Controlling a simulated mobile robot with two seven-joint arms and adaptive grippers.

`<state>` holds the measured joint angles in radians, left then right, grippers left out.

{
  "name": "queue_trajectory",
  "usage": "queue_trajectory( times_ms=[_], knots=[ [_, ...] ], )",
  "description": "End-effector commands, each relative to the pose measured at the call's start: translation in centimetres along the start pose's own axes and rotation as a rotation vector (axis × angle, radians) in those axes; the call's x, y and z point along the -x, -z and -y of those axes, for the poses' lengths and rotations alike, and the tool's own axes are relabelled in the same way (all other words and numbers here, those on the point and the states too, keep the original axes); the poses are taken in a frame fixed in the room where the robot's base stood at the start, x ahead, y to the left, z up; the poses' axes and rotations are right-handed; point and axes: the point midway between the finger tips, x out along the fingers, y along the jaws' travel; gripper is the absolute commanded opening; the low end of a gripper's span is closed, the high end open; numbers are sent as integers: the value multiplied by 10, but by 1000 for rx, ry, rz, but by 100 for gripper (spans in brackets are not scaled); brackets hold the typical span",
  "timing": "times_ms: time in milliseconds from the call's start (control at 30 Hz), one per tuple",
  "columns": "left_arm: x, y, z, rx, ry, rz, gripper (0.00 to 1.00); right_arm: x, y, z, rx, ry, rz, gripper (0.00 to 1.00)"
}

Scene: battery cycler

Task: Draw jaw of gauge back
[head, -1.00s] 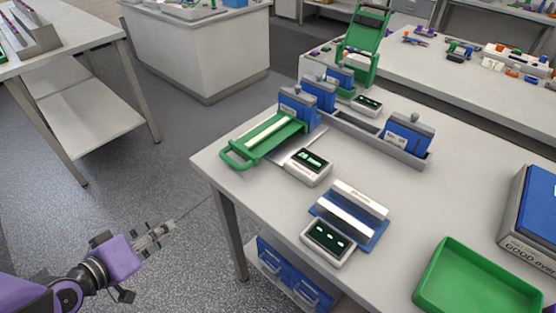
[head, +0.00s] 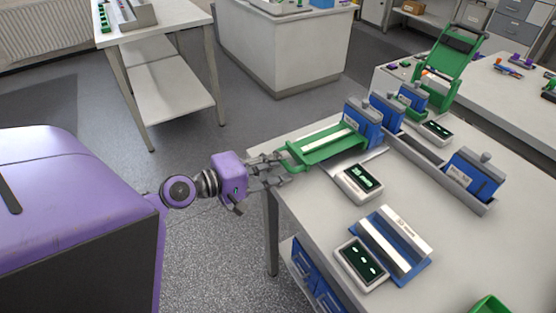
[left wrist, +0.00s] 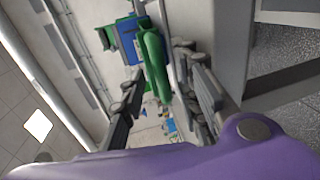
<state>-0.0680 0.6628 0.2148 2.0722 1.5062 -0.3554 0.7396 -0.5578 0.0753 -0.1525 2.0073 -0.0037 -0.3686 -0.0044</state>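A display box (head: 358,182) with lit green digits sits in front of the gauge. My right gripper is not in view.
Several more blue blocks stand along a grey rail (head: 440,165) behind. A blue and silver fixture (head: 395,243) and a second display box (head: 361,263) are nearer the front. A green tray (head: 490,306) shows at the lower edge. Open floor lies left of the table.

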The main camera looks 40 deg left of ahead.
Motion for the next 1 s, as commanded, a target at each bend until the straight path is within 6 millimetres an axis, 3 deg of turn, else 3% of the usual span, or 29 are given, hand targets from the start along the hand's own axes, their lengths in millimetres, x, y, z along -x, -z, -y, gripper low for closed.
queue_trajectory(
  times_ms=[333, 567, 1000],
  knots=[
    [-7, -1, 1, 0, 1, 1, 30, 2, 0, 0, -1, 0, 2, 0],
    [-6, 0, 1, 0, 1, 0, 1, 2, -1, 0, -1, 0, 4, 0],
    [-6, 0, 0, -1, 0, 0, 0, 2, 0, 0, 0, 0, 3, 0]
  ],
)
